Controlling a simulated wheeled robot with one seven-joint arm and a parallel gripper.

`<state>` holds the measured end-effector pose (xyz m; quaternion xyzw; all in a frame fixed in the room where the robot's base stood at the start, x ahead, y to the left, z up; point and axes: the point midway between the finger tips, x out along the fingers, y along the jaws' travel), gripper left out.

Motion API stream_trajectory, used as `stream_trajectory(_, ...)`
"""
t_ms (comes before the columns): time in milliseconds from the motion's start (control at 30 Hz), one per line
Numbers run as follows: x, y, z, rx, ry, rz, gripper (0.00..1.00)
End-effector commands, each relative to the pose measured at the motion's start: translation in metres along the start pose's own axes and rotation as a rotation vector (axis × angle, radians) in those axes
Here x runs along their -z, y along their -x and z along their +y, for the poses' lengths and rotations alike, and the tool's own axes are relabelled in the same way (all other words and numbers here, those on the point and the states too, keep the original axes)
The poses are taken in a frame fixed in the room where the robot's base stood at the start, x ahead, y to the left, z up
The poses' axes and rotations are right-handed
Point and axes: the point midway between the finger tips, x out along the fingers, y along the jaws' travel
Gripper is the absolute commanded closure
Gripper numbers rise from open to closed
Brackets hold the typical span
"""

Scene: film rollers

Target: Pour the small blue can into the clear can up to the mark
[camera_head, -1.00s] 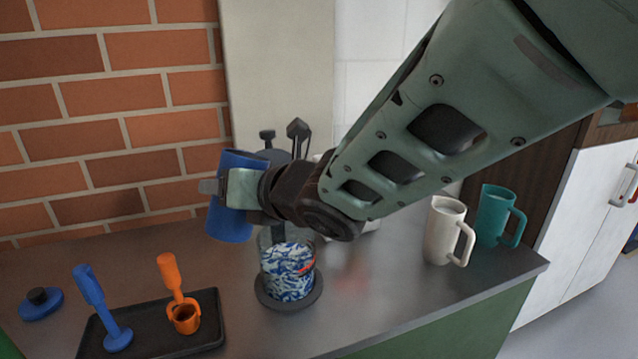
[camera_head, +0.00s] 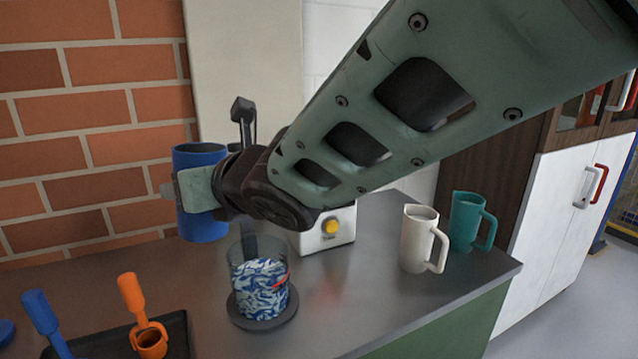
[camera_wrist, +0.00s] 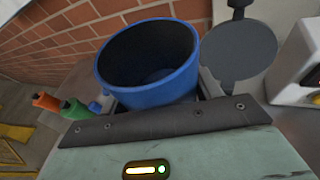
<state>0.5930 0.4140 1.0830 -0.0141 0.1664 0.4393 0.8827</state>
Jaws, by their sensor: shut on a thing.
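The small blue can (camera_head: 200,222) is held in my gripper (camera_head: 180,190), up and to the left of the clear can, and now looks about upright. In the wrist view the blue can (camera_wrist: 148,80) shows its open top, and its inside looks empty as far as I can see. The clear can (camera_head: 240,252) stands on a dark round base (camera_head: 262,318) on the counter. It holds blue-and-white swirled contents up to about a red mark (camera_head: 279,281) on its side.
A white mug (camera_head: 417,240) and a teal mug (camera_head: 466,222) stand at the right. A white box with a yellow button (camera_head: 331,227) stands behind the clear can. A dark tray (camera_head: 178,333) at the front left holds an orange scoop (camera_head: 131,293) and a blue tool (camera_head: 42,315). The counter's front right is clear.

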Motion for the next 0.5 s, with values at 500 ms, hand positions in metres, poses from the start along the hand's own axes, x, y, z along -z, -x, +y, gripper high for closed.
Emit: stream_trajectory(500, -0.039, 0.012, 0.006, 0.028, 0.098, -0.011, 1.0)
